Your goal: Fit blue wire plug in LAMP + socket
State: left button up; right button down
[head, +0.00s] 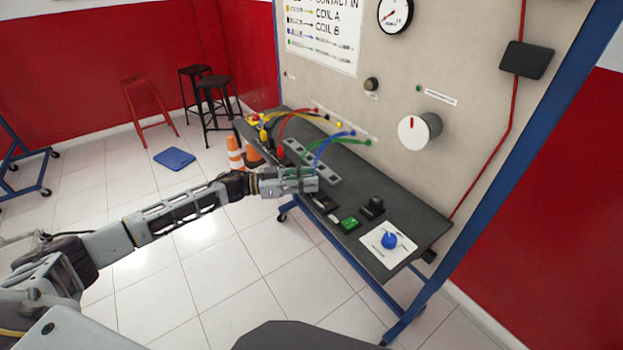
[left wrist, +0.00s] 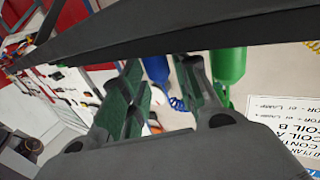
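The blue wire (head: 327,144) arcs from the upright board down toward my left gripper (head: 311,180) over the bench. In the left wrist view a blue plug (left wrist: 156,68) shows in the gap between the two fingers of my left gripper (left wrist: 160,95). The fingers stand apart, and I see no clear contact with the plug. A green plug (left wrist: 230,66) is just outside the right finger. The green wire (head: 348,141) runs beside the blue one. A grey socket strip (head: 329,178) lies on the bench, partly behind the gripper. I cannot read a LAMP + label. My right gripper is not in view.
On the dark bench (head: 420,222) stand a black knob unit (head: 372,207), a green switch (head: 349,223) and a blue knob (head: 389,240) on a white plate. Red wires (head: 297,117) and yellow ones arc at the far end. The upright board (head: 455,70) closes the bench's back.

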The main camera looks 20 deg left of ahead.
pick_arm(q)
jog(key=shift+s+a+r+p, duration=0.2)
jog(key=shift+s+a+p, duration=0.1)
jog(key=shift+a, duration=0.35)
jog(key=shift+s+a+r+p, duration=0.15)
jog(key=shift+s+a+p, duration=0.15)
jog(key=shift+a, duration=0.3)
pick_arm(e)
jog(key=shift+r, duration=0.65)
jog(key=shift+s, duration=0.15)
